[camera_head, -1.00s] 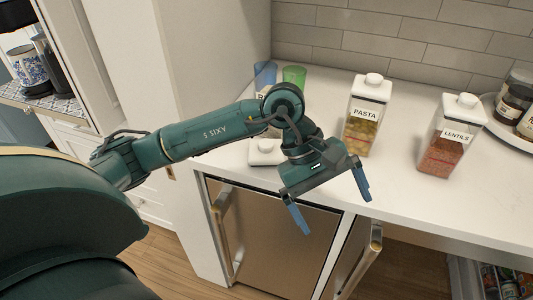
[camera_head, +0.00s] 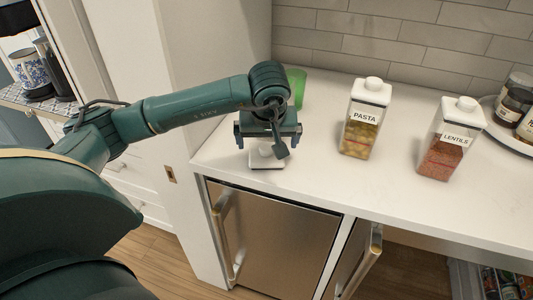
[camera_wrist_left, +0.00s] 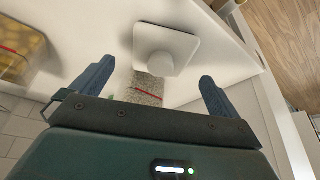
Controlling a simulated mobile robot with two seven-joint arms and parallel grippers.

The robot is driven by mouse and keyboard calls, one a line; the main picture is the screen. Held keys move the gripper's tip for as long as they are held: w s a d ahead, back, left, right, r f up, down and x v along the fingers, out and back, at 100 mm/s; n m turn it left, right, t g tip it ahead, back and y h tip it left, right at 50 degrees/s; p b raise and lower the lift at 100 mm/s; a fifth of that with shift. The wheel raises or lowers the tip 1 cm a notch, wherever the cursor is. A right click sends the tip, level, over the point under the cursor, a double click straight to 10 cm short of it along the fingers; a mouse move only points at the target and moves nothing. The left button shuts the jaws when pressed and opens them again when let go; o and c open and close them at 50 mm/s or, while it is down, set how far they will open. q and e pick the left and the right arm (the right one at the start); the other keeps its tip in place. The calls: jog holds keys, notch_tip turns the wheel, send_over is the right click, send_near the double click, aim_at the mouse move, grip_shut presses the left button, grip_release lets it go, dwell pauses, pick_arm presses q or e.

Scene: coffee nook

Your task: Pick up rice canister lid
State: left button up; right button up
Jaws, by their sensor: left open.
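The rice canister lid (camera_head: 266,160) is a white square lid with a round knob. It appears to lie flat on the counter, and its knob also shows in the left wrist view (camera_wrist_left: 156,64). My left gripper (camera_head: 268,139) is open above the lid, pointing down. In the left wrist view, its blue fingers (camera_wrist_left: 156,74) are spread wide, one on each side of the knob and apart from it. A clear canister with pale grains and a red line (camera_wrist_left: 149,88) shows just behind the lid; my gripper hides it in the head view. My right gripper is out of view.
A pasta canister (camera_head: 361,136) and a lentils canister (camera_head: 440,158) stand to the right on the white counter (camera_head: 400,192). A green glass (camera_head: 297,82) stands behind my gripper. A tray with jars is at the far right. The counter's front edge is near the lid.

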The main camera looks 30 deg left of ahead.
aim_at(267, 149)
pick_arm(q)
jog(key=x, duration=0.2)
jog(key=p+x, duration=0.1)
jog(key=shift+s+f, duration=0.1)
jog(key=shift+f, duration=0.35)
jog(key=shift+a+f, duration=0.15)
jog(key=shift+f, duration=0.2)
jog(key=shift+w+f, duration=0.15)
jog(key=shift+w, duration=0.05)
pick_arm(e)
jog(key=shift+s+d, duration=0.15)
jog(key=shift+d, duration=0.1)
pick_arm(q)
jog(key=shift+c, duration=0.4)
jog(key=c, duration=0.9)
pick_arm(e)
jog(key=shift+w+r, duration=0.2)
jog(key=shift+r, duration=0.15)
